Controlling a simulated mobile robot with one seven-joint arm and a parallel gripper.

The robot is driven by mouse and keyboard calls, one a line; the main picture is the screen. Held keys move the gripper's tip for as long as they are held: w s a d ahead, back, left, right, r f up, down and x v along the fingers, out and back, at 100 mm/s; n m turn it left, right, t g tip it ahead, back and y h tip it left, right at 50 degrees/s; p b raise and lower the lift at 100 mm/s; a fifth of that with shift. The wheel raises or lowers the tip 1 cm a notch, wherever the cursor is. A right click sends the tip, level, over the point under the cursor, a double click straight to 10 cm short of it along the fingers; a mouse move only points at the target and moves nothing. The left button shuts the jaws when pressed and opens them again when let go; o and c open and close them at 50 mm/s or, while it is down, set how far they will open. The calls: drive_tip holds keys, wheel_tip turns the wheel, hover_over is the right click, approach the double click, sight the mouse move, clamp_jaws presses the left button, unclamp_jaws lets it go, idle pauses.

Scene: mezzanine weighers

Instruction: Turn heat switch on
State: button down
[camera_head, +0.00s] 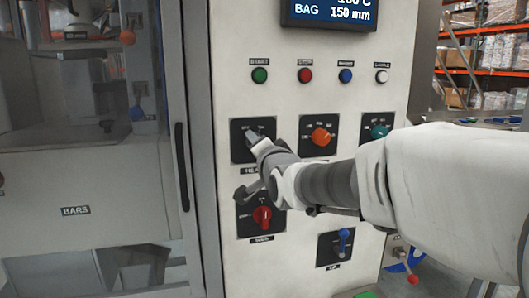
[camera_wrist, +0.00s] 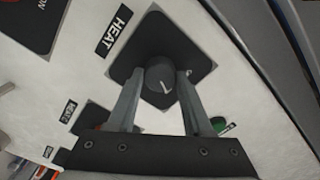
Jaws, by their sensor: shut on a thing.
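The heat switch is a dark round knob (camera_wrist: 160,72) with a white pointer line, on a dark square plate beside the HEAT label (camera_wrist: 118,30). My gripper (camera_wrist: 159,88) has one finger on each side of the knob and is shut on it in the wrist view. In the head view, my gripper (camera_head: 258,145) reaches the dark heat plate (camera_head: 239,150) at the left of the upper row of switches. There the knob is mostly hidden by my gripper, and the label is partly covered. The knob's marked positions are not readable.
An orange knob (camera_head: 321,136) and a teal knob (camera_head: 379,132) sit to the right. A red knob (camera_head: 262,215) is below, with a blue lever (camera_head: 343,238) at lower right. Several push buttons and a display (camera_head: 335,10) are above. A glazed door (camera_head: 90,150) stands left.

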drive_tip(key=shift+m, duration=0.6)
drive_tip(key=shift+c, duration=1.6)
unclamp_jaws()
drive_tip(key=p+v, duration=0.1)
drive_tip(key=v, duration=1.6)
drive_tip(key=shift+s, duration=0.25)
drive_tip(key=shift+d, duration=0.1)
